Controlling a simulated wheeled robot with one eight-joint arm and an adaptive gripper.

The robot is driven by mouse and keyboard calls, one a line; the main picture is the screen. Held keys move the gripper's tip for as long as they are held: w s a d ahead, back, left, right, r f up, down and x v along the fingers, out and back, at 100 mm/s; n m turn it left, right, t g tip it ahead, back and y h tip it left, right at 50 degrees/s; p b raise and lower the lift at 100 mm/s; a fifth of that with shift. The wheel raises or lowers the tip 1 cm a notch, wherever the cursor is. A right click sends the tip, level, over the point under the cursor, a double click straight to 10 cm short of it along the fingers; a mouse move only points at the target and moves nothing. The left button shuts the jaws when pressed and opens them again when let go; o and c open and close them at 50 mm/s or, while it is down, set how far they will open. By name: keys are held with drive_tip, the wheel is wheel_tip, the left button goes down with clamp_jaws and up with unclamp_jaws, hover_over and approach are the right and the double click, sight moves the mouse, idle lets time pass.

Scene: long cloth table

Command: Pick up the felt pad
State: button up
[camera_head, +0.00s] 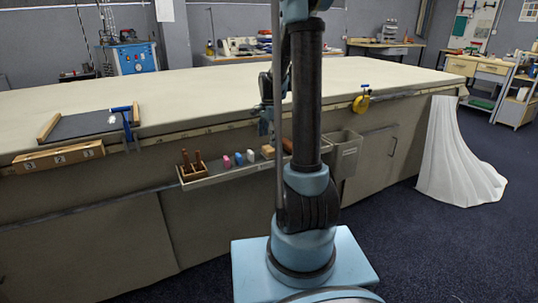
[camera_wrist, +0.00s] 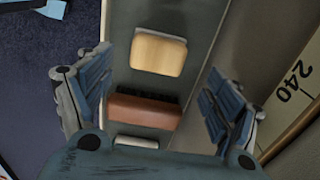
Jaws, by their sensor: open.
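My gripper (camera_wrist: 160,72) is open in the wrist view, with one blue finger at each side and nothing held. Below and between the fingers a narrow tray (camera_wrist: 122,82) holds a pale tan block (camera_wrist: 158,53), a brown brush with dark bristles (camera_wrist: 145,111) and a small whitish piece (camera_wrist: 136,142). I cannot tell for sure which of these is the felt pad. In the head view my gripper (camera_head: 265,118) hangs above the tray (camera_head: 222,174) at the table's front, partly behind my arm. The tan block (camera_head: 268,152) shows just below it.
The tray also holds a wooden holder (camera_head: 191,170) and pink (camera_head: 227,161), blue (camera_head: 238,158) and white (camera_head: 250,155) pieces. A grey bin (camera_head: 343,155) hangs to the right. The long cloth table (camera_head: 200,90) rises behind the tray. White cloth (camera_head: 452,160) drapes at the right end.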

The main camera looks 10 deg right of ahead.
sight(269, 147)
drive_tip(key=shift+s+f, duration=0.1)
drive_tip(key=shift+f, duration=2.85)
drive_tip(key=c, duration=1.2)
